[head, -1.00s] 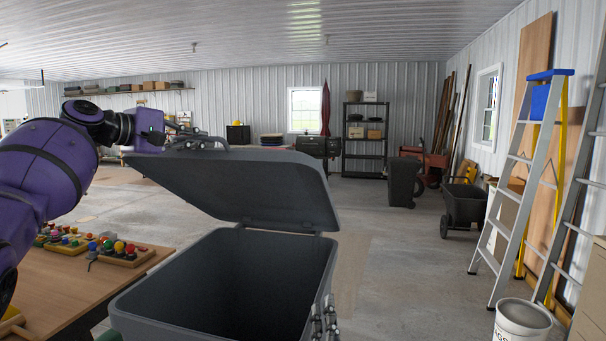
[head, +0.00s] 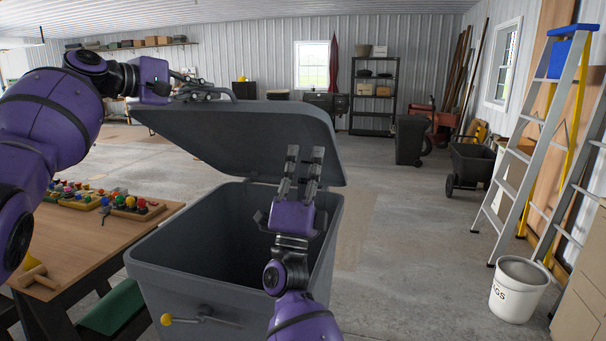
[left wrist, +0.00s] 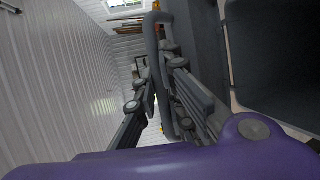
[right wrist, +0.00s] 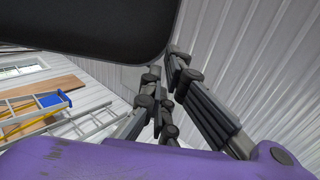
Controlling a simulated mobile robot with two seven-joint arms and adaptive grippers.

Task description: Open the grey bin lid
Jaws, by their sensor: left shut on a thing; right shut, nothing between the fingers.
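The grey bin (head: 170,270) stands in front of me with its grey lid (head: 235,130) raised and tilted, so the dark inside shows. My left gripper (head: 205,91) is at the lid's upper edge, shut on the lid handle (head: 228,93). In the left wrist view the handle bar (left wrist: 153,50) runs between the fingers. My right gripper (head: 305,158) is shut and empty, its fingers pointing up beside the lid's right part, above the bin opening. In the right wrist view the dark lid underside (right wrist: 90,30) fills the upper left, close to the fingers (right wrist: 163,95).
A wooden table (head: 100,225) with colourful knobs stands left of the bin. A yellow-knobbed lever (head: 190,319) sticks out from the bin's front. A white bucket (head: 518,288) and a stepladder (head: 535,140) stand at right. The floor between is clear.

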